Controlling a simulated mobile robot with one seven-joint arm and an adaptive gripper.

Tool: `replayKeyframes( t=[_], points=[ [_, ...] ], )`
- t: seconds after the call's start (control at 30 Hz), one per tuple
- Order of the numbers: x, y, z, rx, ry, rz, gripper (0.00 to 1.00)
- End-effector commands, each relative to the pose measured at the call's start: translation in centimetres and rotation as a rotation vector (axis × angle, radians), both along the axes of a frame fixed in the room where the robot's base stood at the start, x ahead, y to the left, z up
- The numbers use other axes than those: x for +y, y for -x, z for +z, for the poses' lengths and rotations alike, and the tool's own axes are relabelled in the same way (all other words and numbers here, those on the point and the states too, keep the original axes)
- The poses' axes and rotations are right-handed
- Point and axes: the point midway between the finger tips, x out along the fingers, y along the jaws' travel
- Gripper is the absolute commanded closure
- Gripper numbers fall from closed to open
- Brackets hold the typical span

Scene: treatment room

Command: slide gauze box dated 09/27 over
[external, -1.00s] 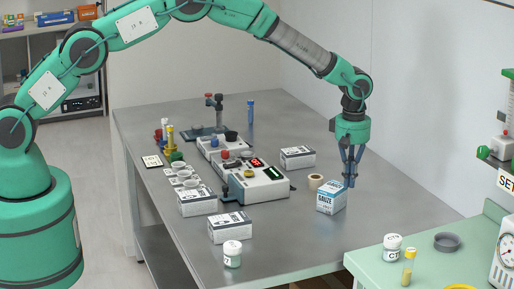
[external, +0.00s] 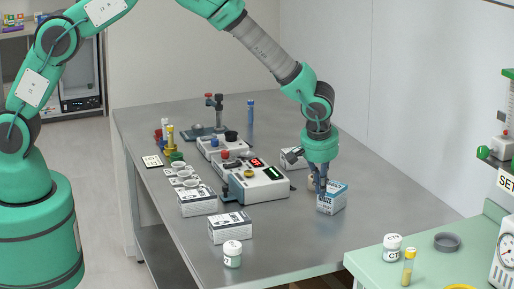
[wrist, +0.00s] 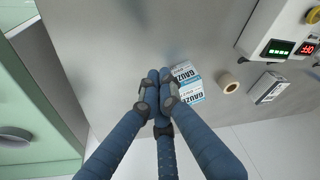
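The gauze box (external: 332,199), white and blue with GAUZE lettering, stands on the metal table toward its right edge. In the wrist view the gauze box (wrist: 187,84) lies just right of the fingertips; its date is too small to read. My gripper (external: 319,191) is low at the left side of the box in the external view, and partly overlaps its edge. In the wrist view my gripper (wrist: 154,82) has its blue fingers drawn together with nothing between them. Whether the fingers touch the box, I cannot tell.
A tape roll (wrist: 228,83) and another small box (wrist: 268,88) stand near the gauze box. A device with lit displays (external: 258,184) stands to the left. More white boxes (external: 230,228) and a white jar (external: 232,254) are at the front. Table right of the gauze box is clear.

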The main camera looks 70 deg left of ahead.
Motion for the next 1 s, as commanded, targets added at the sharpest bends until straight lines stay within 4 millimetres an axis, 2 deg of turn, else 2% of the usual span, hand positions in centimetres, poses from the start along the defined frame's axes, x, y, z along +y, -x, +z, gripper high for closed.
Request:
replayKeyframes(
  t=[0.27, 0.47, 0.67, 1.0],
  points=[
    [0.0, 0.0, -0.1, 0.001, 0.001, 0.002, 1.0],
    [0.2, -0.2, -1.1, 0.002, 0.001, 0.002, 1.0],
    [0.7, -0.5, -3.2, 0.002, 0.001, 0.002, 1.0],
    [1.9, -1.5, -8.1, 0.002, 0.001, 0.003, 1.0]
  ],
)
